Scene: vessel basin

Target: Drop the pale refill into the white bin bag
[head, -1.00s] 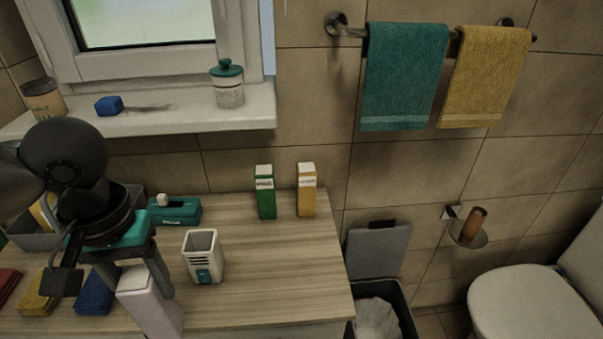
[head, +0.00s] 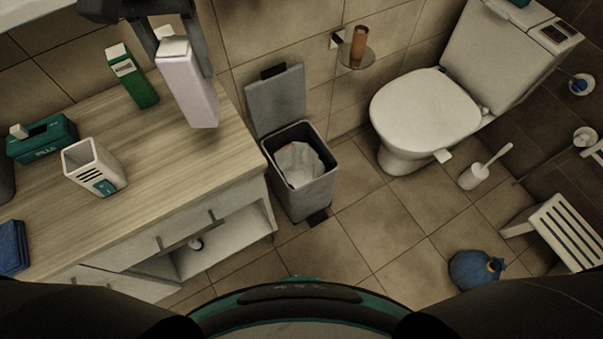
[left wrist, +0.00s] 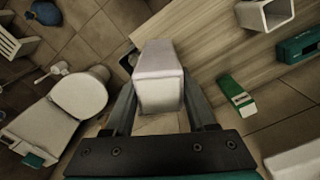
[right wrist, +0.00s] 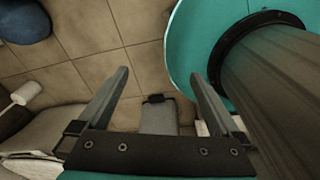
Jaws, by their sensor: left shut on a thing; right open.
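The pale refill (head: 188,88) is a tall, pale lilac-white carton. My left gripper (head: 178,48) is shut on its upper part and holds it upright, over the right end of the counter in the head view. The refill also fills the middle of the left wrist view (left wrist: 160,75), between the two fingers. The white bin bag (head: 299,163) lines the grey bin (head: 306,195), whose lid stands open; it is right of and below the refill in the picture. My right gripper (right wrist: 155,95) is open and empty in the right wrist view, over the floor.
The counter (head: 150,165) holds a green carton (head: 132,76), a teal box (head: 42,138) and a white holder (head: 94,168). A toilet (head: 425,105) stands right of the bin. A blue sack (head: 474,270) and a slatted stool (head: 560,230) are on the floor. The floor before the bin is clear.

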